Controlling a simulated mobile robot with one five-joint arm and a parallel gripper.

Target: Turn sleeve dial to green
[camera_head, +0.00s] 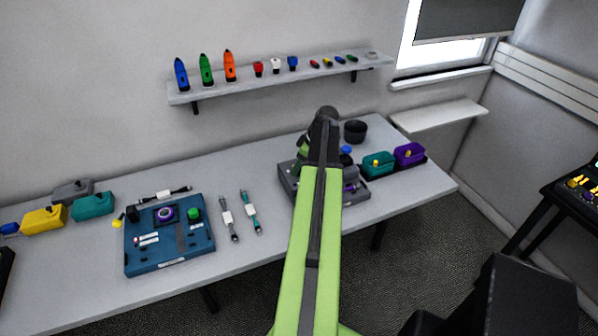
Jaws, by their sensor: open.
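I cannot tell for sure which part is the sleeve dial. A grey device (286,174) stands on the table, largely hidden behind my arm. A blue knob (346,150) and a purple part (350,188) show at its right side. No green dial setting can be read there. My arm reaches over this device and bends down at its top. My gripper (302,158) shows only in part, to the left of the arm at the device. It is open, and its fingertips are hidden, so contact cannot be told.
A blue panel (140,257) at the left carries a purple ring and a green knob. Cables (228,218) lie between panel and device.

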